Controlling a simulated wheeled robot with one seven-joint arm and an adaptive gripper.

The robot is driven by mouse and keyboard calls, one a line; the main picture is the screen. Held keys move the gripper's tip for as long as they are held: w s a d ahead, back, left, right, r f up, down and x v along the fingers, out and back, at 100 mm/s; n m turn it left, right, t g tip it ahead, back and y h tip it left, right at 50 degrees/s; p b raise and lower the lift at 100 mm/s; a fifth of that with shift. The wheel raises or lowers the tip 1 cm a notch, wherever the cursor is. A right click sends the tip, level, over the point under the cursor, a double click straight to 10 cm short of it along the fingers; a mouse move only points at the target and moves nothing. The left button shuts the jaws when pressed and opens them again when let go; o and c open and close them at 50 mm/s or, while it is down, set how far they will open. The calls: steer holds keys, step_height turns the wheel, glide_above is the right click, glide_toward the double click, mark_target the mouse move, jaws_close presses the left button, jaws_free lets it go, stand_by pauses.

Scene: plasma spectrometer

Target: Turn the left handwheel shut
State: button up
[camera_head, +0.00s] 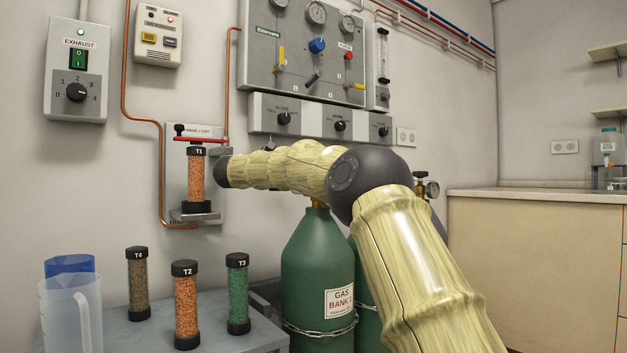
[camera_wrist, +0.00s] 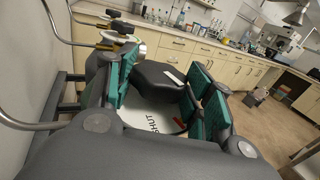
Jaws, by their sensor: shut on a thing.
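In the wrist view my gripper (camera_wrist: 162,92) has its teal-padded fingers closed on the dark handwheel (camera_wrist: 158,78), which carries a short white mark. Under the wheel is a pale round plate (camera_wrist: 150,128) with the word SHUT and a red mark near its right edge. The white mark points away from the word SHUT. In the head view the left green gas cylinder (camera_head: 312,262) stands below my forearm, with brass fittings at its top. My arm hides its handwheel and most of my gripper there.
A second green cylinder (camera_head: 369,285) stands close to the right, behind my arm. Chains cross the cylinders. A gauge panel (camera_head: 262,60) and column T1 (camera_head: 196,178) are on the wall. Columns T4, T2 and T3 (camera_head: 237,293) stand on the grey bench at lower left.

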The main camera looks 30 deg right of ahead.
stand_by(0.6)
steer(key=o, duration=1)
steer(key=shift+d, duration=0.1)
steer(key=shift+o, duration=0.2)
steer(key=shift+r, duration=0.1)
steer(key=n+t+p, duration=0.1)
steer(key=t+p, duration=0.1)
steer(key=shift+s+h+p, duration=0.1)
steer(key=shift+h+p, duration=0.2)
steer(key=shift+p, duration=0.1)
steer(key=n+t+p, duration=0.3)
steer(key=t+p, duration=0.1)
steer(key=p, duration=0.1)
steer(key=shift+s+t, duration=0.15)
steer(key=shift+t, duration=0.25)
steer(key=shift+n+t+p, duration=0.3)
steer(key=shift+n+p, duration=0.1)
steer(key=shift+p, duration=0.1)
